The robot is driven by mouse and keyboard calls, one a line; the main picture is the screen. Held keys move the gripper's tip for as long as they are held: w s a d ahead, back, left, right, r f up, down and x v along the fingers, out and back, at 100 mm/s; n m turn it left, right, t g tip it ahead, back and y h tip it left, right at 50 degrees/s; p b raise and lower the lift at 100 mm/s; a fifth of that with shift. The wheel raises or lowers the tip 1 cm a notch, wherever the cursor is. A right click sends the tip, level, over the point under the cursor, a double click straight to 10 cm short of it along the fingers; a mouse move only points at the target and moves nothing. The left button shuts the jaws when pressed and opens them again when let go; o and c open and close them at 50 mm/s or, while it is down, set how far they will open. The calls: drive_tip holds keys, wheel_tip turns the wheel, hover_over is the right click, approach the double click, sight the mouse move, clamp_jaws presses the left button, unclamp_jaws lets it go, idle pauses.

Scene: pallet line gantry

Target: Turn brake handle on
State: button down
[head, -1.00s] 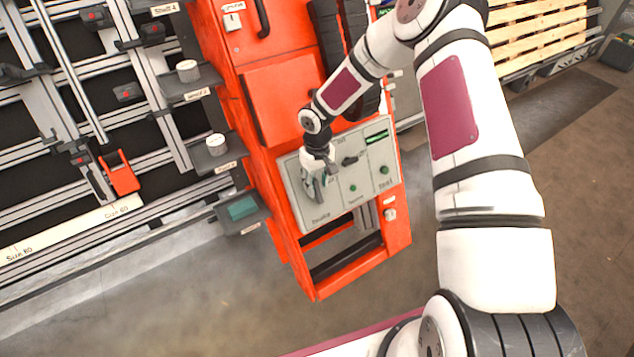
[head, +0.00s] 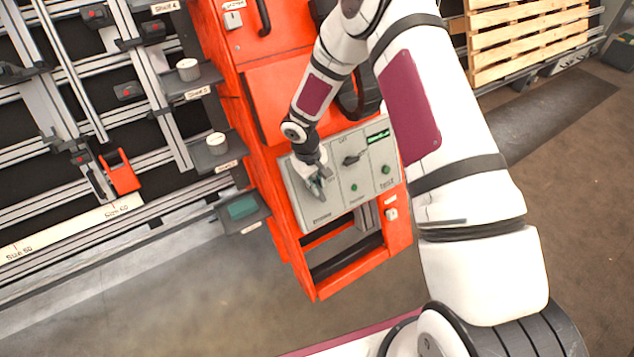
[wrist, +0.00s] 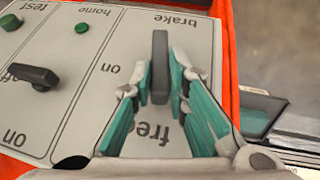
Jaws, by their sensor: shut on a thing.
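The brake handle (wrist: 160,52) is a dark grey lever on the light grey control panel (head: 336,204). In the wrist view it stands lengthwise in the picture, between the "brake" and "free" lettering, with "on" to its left. My gripper (wrist: 160,82) has its teal-padded fingers on either side of the handle and is shut on it. In the head view my gripper (head: 317,188) is at the panel's left section, above the "brake" label, and mostly hides the handle.
A second dark switch (wrist: 35,76) and green buttons (wrist: 82,28) lie beside the brake section. The panel is on an orange cabinet (head: 270,100). Shelves with white cups (head: 217,143) and a teal item (head: 241,208) stand left. A wooden pallet (head: 525,40) is at upper right.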

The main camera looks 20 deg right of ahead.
drive_tip(key=h, duration=0.1)
drive_tip(key=n+t+h, duration=0.1)
drive_tip(key=a+h, duration=0.1)
drive_tip(key=shift+s+a+f+n+t+b, duration=0.1)
drive_tip(key=shift+s+f+n+t+b, duration=0.1)
drive_tip(key=shift+s+n+t+b, duration=0.15)
drive_tip(key=h, duration=0.1)
drive_tip(key=n+t+h, duration=0.2)
drive_tip(key=shift+s+a+f+n+p, duration=0.25)
drive_tip(key=shift+a+f+p, duration=0.05)
drive_tip(key=shift+a+f, duration=0.05)
drive_tip(key=n+t+h, duration=0.1)
drive_tip(key=t+p, duration=0.1)
drive_tip(key=f+n+t+h, duration=0.1)
drive_tip(key=shift+s+a+n+h, duration=0.15)
drive_tip(key=shift+s+n+h, duration=0.15)
drive_tip(key=shift+s, duration=0.05)
drive_tip(key=shift+s+f+n+t+h+p, duration=0.1)
drive_tip(key=shift+f+n+t+h+p, duration=0.15)
drive_tip(key=shift+n+t, duration=0.35)
drive_tip(key=shift+s+f+n+t+h+p, duration=0.15)
drive_tip(key=shift+n+t+h+p, duration=0.25)
drive_tip(key=shift+t, duration=0.25)
drive_tip(key=c, duration=1.6)
unclamp_jaws()
drive_tip(key=shift+o, duration=0.2)
